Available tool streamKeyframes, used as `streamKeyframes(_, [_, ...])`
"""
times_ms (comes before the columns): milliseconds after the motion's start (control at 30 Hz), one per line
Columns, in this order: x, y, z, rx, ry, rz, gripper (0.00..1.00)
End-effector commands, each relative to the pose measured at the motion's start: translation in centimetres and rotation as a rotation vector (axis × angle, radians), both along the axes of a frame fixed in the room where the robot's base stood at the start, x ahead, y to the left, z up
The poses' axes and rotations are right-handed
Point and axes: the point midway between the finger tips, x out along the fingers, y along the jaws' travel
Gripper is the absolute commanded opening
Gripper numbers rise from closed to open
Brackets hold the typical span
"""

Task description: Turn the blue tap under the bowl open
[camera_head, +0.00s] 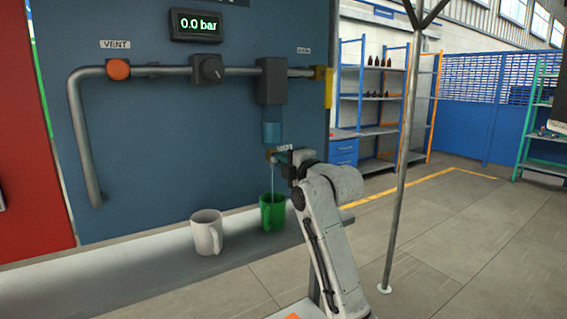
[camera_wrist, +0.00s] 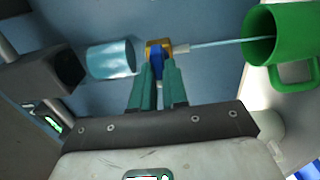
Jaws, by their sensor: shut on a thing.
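The blue tap (camera_wrist: 156,62) has a brass body (camera_wrist: 168,45) and sits under the bowl, a light blue see-through cylinder (camera_wrist: 110,58). In the head view the bowl (camera_head: 271,132) hangs below a dark box on the pipe. My gripper (camera_wrist: 158,72) is shut on the blue tap, its two teal fingers on either side of the handle. My arm partly hides the tap in the head view. A thin pale stream (camera_wrist: 215,44) runs from the tap into the green mug (camera_wrist: 260,36). That green mug (camera_head: 272,214) stands upright on the bench below the tap.
A white mug (camera_head: 207,232) stands left of the green mug on the grey bench (camera_head: 150,262). The panel carries a pipe (camera_head: 82,135), an orange vent button (camera_head: 118,69), a dark knob (camera_head: 208,69) and a display (camera_head: 196,24) reading 0.0 bar. Open floor lies to the right.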

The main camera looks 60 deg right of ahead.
Motion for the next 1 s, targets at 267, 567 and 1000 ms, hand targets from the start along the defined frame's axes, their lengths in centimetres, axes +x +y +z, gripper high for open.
streamKeyframes(267, [0.1,0.0,-0.2,0.002,0.005,0.001,0.24])
streamKeyframes(567, [0.0,0.0,-0.1,0.001,0.002,0.001,0.39])
streamKeyframes(1000, [-3.9,2.4,-0.1,-0.001,-0.002,0.0,0.39])
